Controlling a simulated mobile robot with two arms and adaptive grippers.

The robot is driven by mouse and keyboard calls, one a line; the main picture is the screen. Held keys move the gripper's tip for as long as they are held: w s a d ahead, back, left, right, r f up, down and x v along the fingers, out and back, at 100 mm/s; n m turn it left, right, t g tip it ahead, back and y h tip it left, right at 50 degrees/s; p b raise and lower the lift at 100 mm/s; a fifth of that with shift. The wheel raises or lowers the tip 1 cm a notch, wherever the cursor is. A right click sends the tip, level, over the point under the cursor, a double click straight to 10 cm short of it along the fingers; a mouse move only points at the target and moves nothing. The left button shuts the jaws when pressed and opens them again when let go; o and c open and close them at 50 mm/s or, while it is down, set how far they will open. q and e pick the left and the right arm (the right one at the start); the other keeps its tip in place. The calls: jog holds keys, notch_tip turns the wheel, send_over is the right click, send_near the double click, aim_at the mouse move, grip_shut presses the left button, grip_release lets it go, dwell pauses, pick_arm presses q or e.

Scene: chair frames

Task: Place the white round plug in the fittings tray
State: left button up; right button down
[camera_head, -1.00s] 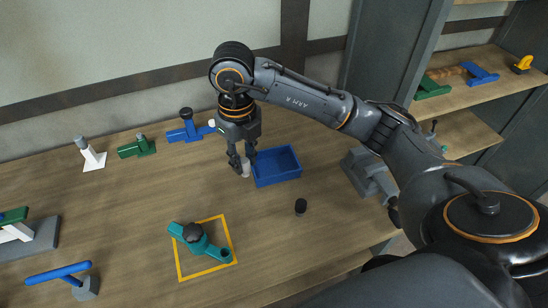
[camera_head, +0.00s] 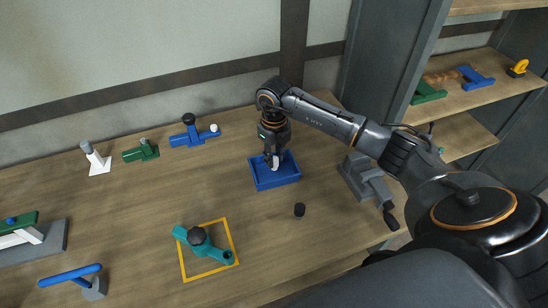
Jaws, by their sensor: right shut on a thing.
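The white round plug (camera_head: 275,163) is held between the fingers of my right gripper (camera_head: 273,160). The gripper is shut on it and points down over the blue fittings tray (camera_head: 280,183). The plug appears at or just above the tray's inside. Whether it touches the tray floor cannot be told. My left gripper is not in view.
A black round plug (camera_head: 299,210) stands on the table in front of the tray. A teal frame part (camera_head: 215,252) with a dark knob lies in a yellow square outline (camera_head: 234,238). A grey vise (camera_head: 368,180) stands to the right. Blue (camera_head: 181,139), green (camera_head: 133,154) and white (camera_head: 97,162) parts stand behind left.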

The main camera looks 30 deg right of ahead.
jog(key=shift+f, duration=0.8)
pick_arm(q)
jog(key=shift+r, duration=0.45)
pick_arm(e)
jog(key=shift+f, duration=0.1)
jog(key=shift+f, duration=0.15)
jog(key=c, duration=1.1)
grip_release()
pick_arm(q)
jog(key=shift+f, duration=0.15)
